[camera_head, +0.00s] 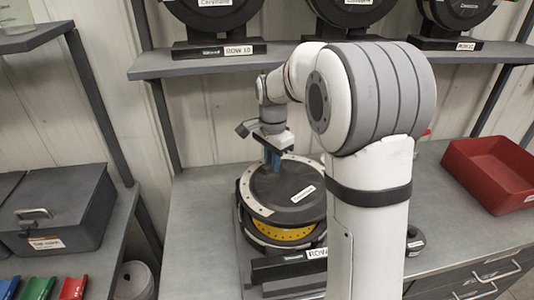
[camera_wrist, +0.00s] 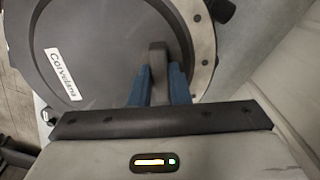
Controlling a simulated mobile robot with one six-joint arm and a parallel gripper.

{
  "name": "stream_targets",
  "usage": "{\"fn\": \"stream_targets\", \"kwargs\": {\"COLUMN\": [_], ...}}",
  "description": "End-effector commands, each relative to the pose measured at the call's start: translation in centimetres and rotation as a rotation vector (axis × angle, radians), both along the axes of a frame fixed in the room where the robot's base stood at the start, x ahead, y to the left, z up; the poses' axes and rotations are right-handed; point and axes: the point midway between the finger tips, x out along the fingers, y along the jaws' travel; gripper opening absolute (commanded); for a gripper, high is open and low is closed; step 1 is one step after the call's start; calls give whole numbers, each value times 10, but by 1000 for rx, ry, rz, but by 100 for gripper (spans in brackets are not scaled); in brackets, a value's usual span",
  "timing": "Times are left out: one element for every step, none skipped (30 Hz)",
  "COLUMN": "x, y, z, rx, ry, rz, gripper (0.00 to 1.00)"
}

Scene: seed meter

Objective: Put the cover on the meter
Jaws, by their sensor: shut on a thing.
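The cover (camera_head: 300,185) is a dark round lid with a white label, and it lies over the top of the meter. The meter (camera_head: 283,233) stands on the bench with a yellow perforated disc showing below the cover. A pale dotted rim shows around the cover's far left side. My gripper (camera_head: 272,160) comes down on the cover's far side. In the wrist view the blue fingers of my gripper (camera_wrist: 160,84) are shut on the grey handle of the cover (camera_wrist: 100,55). Whether the cover is fully seated cannot be told. My arm hides the meter's right side.
A red bin (camera_head: 490,175) stands on the bench at right. A shelf (camera_head: 230,62) with several similar meters runs behind my arm. A dark case (camera_head: 55,208) and coloured packets (camera_head: 38,289) are at left. Bare bench (camera_head: 195,215) lies left of the meter.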

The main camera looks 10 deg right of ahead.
Motion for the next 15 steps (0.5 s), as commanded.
{"fn": "stream_targets", "kwargs": {"x": [0, 0, 0, 0, 0, 0, 0, 0, 0, 0, -1, 0, 0, 0, 0], "y": [1, 2, 2, 2, 2, 2, 3, 3, 3, 3, 3, 3, 3, 3, 3], "z": [-2, -3, -5, -6, -8, -11, -13, -16, -19, -22, -25, -28, -31, -33, -36], "rx": [0, 0, 0, 0, 0, 0, 0, 0, 0, 0, 0, 0, 0, 0, 0], "ry": [0, 0, 0, 0, 0, 0, 0, 0, 0, 0, 0, 0, 0, 0, 0], "rz": [3, 4, 5, 5, 5, 6, 6, 6, 6, 6, 6, 7, 7, 7, 7], "gripper": [0, 0, 0, 0, 0, 0, 0, 0, 0, 0, 0, 0, 0, 0, 0]}}
